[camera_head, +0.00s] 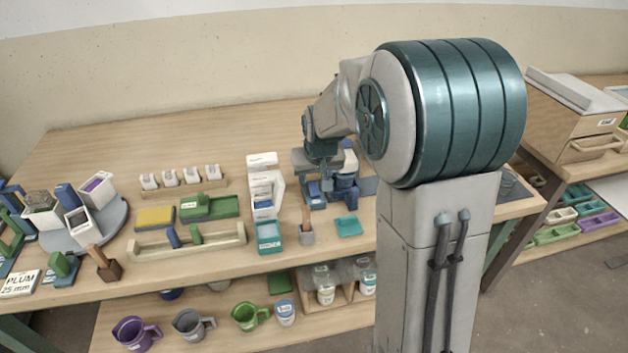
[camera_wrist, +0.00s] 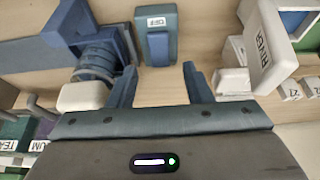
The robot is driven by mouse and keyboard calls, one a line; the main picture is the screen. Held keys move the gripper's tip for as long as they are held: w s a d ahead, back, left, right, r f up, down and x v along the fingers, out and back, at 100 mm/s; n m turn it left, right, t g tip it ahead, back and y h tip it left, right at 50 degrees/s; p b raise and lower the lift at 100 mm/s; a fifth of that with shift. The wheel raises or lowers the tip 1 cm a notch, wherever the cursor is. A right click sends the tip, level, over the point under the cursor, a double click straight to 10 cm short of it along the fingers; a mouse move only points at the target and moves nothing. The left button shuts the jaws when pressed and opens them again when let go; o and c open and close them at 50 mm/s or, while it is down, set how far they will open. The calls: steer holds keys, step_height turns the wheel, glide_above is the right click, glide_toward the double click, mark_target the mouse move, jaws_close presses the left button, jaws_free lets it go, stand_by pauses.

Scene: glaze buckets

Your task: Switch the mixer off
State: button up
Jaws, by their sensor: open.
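The mixer (camera_head: 345,188) is a blue-grey machine on the bench, partly hidden behind my arm. In the wrist view, its blue body (camera_wrist: 100,55) fills the upper left. A teal switch box (camera_wrist: 172,25) with a blue rocker (camera_wrist: 158,47) and a white label reading OFF stands on the wood beside it. My gripper (camera_wrist: 160,82) is open and empty, its two fingers apart and pointing toward the switch box. The fingertips appear short of the rocker, with no visible contact. In the head view, my arm hides most of the gripper.
A white rack (camera_head: 262,165) stands left of the mixer; a RIVER label (camera_wrist: 264,48) shows at the right of the wrist view. The bench's back left (camera_head: 130,145) is clear.

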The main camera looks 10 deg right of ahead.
steer(key=v, duration=1)
steer(key=s+r+g+p, duration=0.1)
steer(key=s+r+p, duration=0.2)
steer(key=s, duration=1.9)
steer(key=p, duration=0.4)
steer(key=shift+g, duration=0.4)
